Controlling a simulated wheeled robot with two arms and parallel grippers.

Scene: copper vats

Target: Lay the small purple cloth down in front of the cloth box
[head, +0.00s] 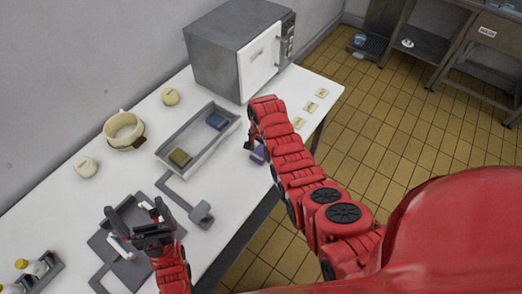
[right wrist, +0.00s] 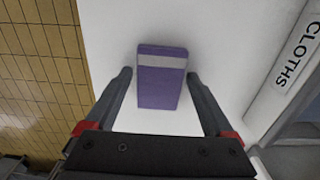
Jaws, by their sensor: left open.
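The small purple cloth (head: 259,154) lies on the white table by its front edge, beside the cloth box (head: 166,153), a grey tray. In the right wrist view the cloth (right wrist: 160,90), a folded block with a pale band, lies between and beyond the fingertips of my right gripper (right wrist: 160,75). Narrow gaps show on both sides, so this gripper is open and not clamped on it. In the head view my arm mostly hides this gripper. The box (right wrist: 270,105) bears a CLOTHS label at the right. My left gripper (head: 136,217) is open and empty, above a grey tray.
The box holds an olive cloth (head: 180,157) and a blue cloth (head: 217,120). A microwave (head: 225,50) stands behind. A cream pot (head: 124,131), a grey tool (head: 200,212) and small labelled tiles (head: 310,107) lie about. The tiled floor drops off past the front edge.

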